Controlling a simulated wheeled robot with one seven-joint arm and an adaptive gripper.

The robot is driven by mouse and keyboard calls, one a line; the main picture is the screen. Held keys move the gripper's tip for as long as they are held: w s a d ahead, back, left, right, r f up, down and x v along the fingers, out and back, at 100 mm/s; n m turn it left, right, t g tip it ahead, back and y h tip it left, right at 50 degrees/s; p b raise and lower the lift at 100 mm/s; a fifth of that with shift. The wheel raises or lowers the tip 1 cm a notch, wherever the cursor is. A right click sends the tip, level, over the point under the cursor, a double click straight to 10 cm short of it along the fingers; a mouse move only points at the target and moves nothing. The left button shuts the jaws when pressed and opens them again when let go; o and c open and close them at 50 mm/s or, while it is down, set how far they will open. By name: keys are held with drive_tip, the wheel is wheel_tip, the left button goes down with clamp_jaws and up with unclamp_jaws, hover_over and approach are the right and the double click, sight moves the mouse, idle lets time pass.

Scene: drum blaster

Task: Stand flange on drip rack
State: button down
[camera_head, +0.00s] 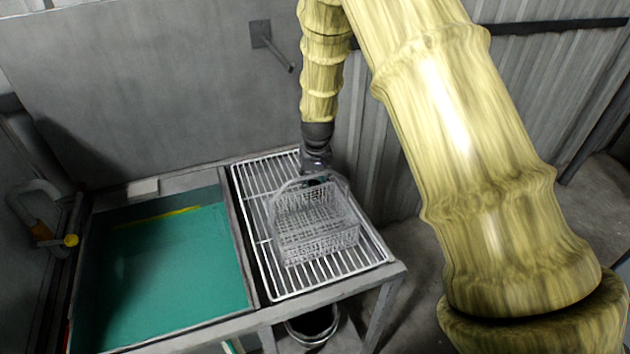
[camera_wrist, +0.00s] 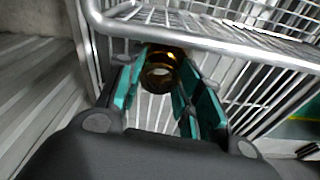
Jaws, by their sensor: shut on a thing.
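The drip rack (camera_head: 346,265) is a white wire grid on the bench beside a tank. The flange (camera_wrist: 161,72) is a small brassy ring with a central hole. In the wrist view it sits between the two teal-padded fingers of my gripper (camera_wrist: 158,98), which is shut on it. Rack bars show below and around the flange; I cannot tell whether it touches them. In the head view my gripper (camera_head: 318,180) is over the rack, behind the wire basket, and the flange is hidden there.
A wire basket (camera_head: 318,230) with a raised handle stands on the rack, and its rim (camera_wrist: 200,40) passes close beyond my fingers. A tank of green liquid (camera_head: 170,265) lies left. A bucket (camera_head: 313,325) stands under the bench. Rack bars at the left are clear.

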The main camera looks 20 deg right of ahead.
drive_tip(key=shift+f, duration=0.2)
drive_tip(key=c, duration=1)
unclamp_jaws()
drive_tip(key=shift+o, duration=0.2)
drive_tip(key=shift+r, duration=0.1)
wheel_tip(320, 180, up, 12)
drive_tip(key=s+b, duration=0.1)
drive_tip(key=b, duration=0.1)
drive_tip(key=shift+s, duration=0.3)
